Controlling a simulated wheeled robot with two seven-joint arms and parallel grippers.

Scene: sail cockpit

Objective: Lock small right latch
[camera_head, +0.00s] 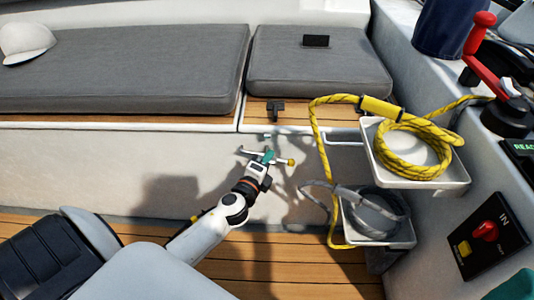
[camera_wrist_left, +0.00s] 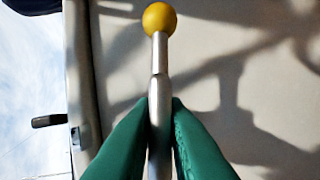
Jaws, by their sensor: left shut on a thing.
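My left gripper (camera_head: 267,157) is in front of the white bench face, below the small grey cushion. Its teal fingers are shut on a thin metal lever with a yellow ball knob (camera_head: 291,162). In the left wrist view the fingers (camera_wrist_left: 160,110) pinch the metal lever (camera_wrist_left: 160,85) from both sides, with the yellow knob (camera_wrist_left: 160,18) beyond the tips. A small black latch (camera_head: 276,110) sits on the wooden edge under the small cushion, above the gripper and apart from it. A teal shape (camera_head: 516,286) at the lower right corner looks like part of my right gripper; its jaws cannot be judged.
Right of the gripper, a white tray (camera_head: 453,184) holds a coiled yellow rope (camera_head: 415,147). A lower tray (camera_head: 398,243) holds a grey rope (camera_head: 375,213). A yellow rope loop hangs close by. A red-handled winch (camera_head: 480,35) and a switch panel (camera_head: 488,250) stand further right.

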